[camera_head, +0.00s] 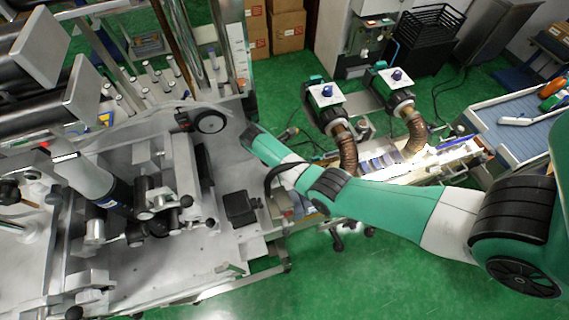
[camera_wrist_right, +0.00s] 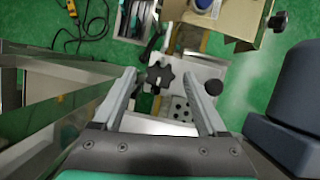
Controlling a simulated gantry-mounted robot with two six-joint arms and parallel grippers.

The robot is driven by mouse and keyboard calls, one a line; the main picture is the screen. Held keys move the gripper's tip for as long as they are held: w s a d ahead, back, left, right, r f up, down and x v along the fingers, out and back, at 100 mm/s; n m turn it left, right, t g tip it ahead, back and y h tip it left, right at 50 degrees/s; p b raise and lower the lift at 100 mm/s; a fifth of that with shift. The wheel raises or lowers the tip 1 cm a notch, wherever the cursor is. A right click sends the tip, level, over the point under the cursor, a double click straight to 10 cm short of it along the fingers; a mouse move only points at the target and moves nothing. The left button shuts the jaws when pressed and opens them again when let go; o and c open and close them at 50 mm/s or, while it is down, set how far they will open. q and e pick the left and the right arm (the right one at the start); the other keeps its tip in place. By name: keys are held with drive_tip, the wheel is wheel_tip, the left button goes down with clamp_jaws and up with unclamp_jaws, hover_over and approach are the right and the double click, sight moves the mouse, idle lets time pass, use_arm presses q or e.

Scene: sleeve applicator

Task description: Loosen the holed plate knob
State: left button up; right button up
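In the right wrist view, my right gripper (camera_wrist_right: 159,79) is open, with its two grey fingers apart. A black star-shaped knob (camera_wrist_right: 160,74) shows between the fingertips, and I see no finger closed on it. Beside it is a light plate (camera_wrist_right: 200,70). A part with several dark holes (camera_wrist_right: 180,107) shows just below the knob, between the fingers. A round black knob (camera_wrist_right: 214,87) sits close to the right finger. In the head view, my right arm (camera_head: 390,207) reaches in from the right toward the machine. My left gripper cannot be made out.
A grey metal machine bench (camera_head: 235,275) fills the left of the head view, with several black knobs and clamps. Green floor (camera_head: 350,275) lies open to its right. In the right wrist view, a grey frame (camera_wrist_right: 60,85) stands to the left and a yellow cable device (camera_wrist_right: 68,37) lies beyond.

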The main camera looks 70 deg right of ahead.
clamp_jaws()
drive_tip(key=shift+s+r+n+p, duration=0.1)
drive_tip(key=shift+r+n+p, duration=0.2)
drive_tip(key=shift+n+p, duration=0.5)
drive_tip(key=shift+f, duration=0.15)
drive_tip(key=shift+f+h, duration=0.1)
drive_tip(key=shift+h, duration=0.2)
drive_tip(key=shift+o, duration=0.2)
unclamp_jaws()
drive_tip(key=p+v, duration=0.2)
drive_tip(key=v, duration=0.9)
drive_tip(key=shift+a+r, duration=0.1)
drive_tip(key=shift+r, duration=0.25)
